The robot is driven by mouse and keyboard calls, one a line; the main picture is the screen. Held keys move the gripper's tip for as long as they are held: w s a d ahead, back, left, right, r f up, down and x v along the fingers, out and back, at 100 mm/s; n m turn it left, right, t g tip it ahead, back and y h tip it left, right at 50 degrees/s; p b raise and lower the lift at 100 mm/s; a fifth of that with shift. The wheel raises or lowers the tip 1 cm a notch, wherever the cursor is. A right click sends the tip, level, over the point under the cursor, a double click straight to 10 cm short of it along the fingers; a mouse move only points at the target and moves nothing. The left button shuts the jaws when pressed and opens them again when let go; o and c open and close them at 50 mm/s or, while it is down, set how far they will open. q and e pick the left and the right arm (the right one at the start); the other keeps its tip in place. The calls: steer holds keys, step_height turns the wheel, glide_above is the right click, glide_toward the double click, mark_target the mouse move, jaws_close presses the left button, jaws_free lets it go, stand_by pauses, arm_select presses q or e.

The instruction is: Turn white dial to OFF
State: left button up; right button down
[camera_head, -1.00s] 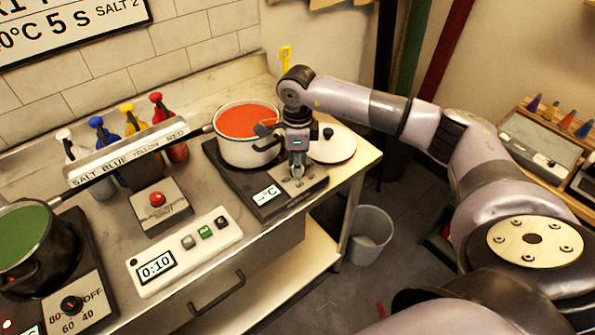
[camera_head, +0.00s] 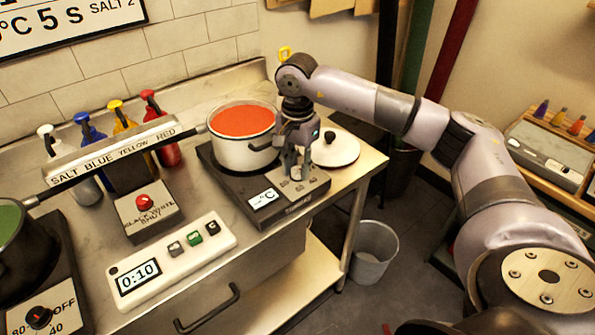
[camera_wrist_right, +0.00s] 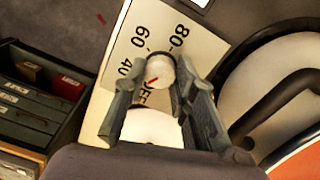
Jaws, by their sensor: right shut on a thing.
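The white dial (camera_wrist_right: 160,69) with a short red mark sits on a white panel (camera_wrist_right: 118,58) printed 80, 60, 40 and OFF. The red mark points to the lower left in the right wrist view, around 40 and OFF; the exact setting is unclear. My right gripper (camera_wrist_right: 161,76) is shut on the dial, with a finger on either side. In the head view my right gripper (camera_head: 296,173) points down at the front panel of the hotplate (camera_head: 262,199), largely hiding the dial. My left gripper is not in view.
A white pot (camera_head: 243,150) of red liquid stands on the hotplate, close behind my right gripper. A white lid (camera_head: 336,152) with a black knob lies to its right. A timer (camera_head: 172,262) and a red-button box (camera_head: 148,215) stand left. A bin (camera_head: 373,255) is on the floor.

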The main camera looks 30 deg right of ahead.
mark_target(298, 169)
steer(key=n+b, duration=0.1)
steer(key=n, duration=0.2)
steer(key=shift+w+b, duration=0.1)
steer(key=shift+b, duration=0.2)
steer(key=shift+n+b, duration=0.4)
steer(key=shift+n, duration=0.9)
steer(key=shift+r, duration=0.1)
steer(key=c, duration=1.3)
jaws_free()
steer(key=shift+r, duration=0.15)
step_height(298, 169, up, 12)
steer(key=shift+f, duration=0.25)
